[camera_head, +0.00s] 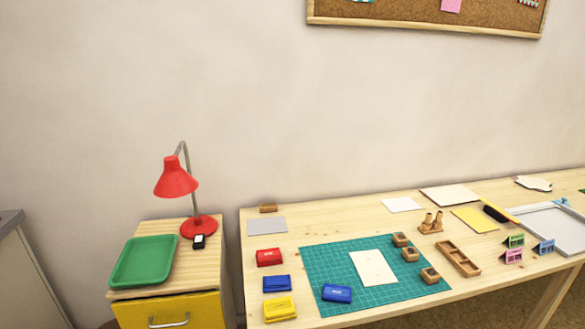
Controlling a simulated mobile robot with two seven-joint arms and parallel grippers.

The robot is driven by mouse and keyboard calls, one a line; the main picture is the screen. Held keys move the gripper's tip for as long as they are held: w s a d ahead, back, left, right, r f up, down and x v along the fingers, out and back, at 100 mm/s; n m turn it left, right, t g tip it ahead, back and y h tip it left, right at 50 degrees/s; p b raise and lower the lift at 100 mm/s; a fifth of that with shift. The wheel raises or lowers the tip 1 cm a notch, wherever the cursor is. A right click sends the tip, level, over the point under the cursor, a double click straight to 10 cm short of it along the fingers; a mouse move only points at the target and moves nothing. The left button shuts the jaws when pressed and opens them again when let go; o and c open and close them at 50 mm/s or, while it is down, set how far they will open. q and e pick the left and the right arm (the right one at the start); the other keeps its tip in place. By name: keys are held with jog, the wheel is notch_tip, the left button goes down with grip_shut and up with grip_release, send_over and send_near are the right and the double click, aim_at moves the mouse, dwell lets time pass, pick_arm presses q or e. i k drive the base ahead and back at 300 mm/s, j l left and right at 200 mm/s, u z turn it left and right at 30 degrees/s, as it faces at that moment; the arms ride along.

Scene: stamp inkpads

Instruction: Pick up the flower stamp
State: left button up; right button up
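Three small wooden block stamps stand along the right part of the teal cutting mat (317,262): a far stamp (401,240), a middle stamp (410,255) and a near stamp (430,275). Each has a dark mark on top, too small for me to tell which is the flower. A wooden holder with two upright pegs (432,222) stands behind them. Neither of my grippers is in view.
A blue inkpad (337,293) and a white card (373,267) lie on the mat. Red (269,257), blue (277,284) and yellow (279,309) inkpads stand left of it. A wooden tray (449,249) lies right of the stamps. A red lamp (176,180) and green tray (145,261) stand on the cabinet.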

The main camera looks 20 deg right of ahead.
aim_at(430, 275)
jog(key=z, duration=1.7)
